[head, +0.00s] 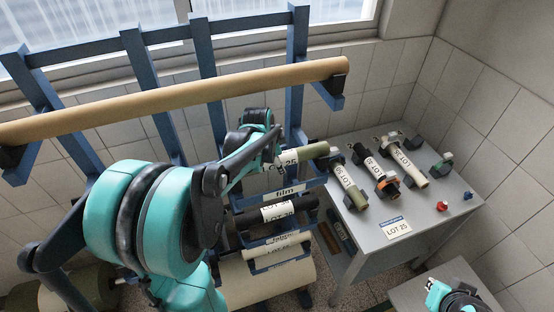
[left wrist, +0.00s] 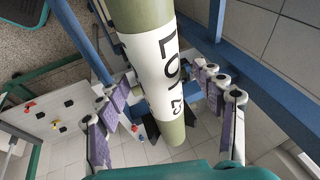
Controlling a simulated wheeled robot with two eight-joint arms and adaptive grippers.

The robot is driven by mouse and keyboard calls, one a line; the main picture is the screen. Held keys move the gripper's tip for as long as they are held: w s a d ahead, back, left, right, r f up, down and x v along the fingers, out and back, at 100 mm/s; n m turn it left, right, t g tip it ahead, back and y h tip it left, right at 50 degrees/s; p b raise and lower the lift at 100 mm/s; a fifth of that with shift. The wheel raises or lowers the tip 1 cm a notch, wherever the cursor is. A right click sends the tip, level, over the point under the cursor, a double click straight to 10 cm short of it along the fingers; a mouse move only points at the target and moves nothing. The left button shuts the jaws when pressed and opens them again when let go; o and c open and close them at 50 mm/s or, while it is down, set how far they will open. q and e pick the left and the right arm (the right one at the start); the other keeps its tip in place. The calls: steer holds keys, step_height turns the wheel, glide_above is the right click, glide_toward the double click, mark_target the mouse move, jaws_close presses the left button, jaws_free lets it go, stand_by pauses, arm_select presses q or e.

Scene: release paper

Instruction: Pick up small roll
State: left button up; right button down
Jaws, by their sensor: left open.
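The small roll (head: 312,151) is olive green with a white label reading LOT 25. It lies on the blue rack at the centre of the head view. In the left wrist view the same roll (left wrist: 172,70) runs between the fingers of my left gripper (left wrist: 166,85). These fingers are open, one on each side, with gaps beside the roll. In the head view my left arm largely hides that gripper. My right gripper (head: 455,300) is low at the right edge, far from the roll; its fingers are not clear.
A grey table (head: 440,200) at right bears several labelled rolls on holders and a LOT 25 sign (head: 396,228). Other rolls, including a black one (head: 285,206), lie lower on the rack. A long tan roll (head: 200,95) spans the upper rack. Blue rack bars flank the left gripper.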

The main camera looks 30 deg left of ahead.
arm_select(q)
steer(key=shift+s, duration=0.1)
steer(key=c, duration=1.6)
steer(key=shift+o, duration=0.2)
steer(key=shift+r, duration=0.1)
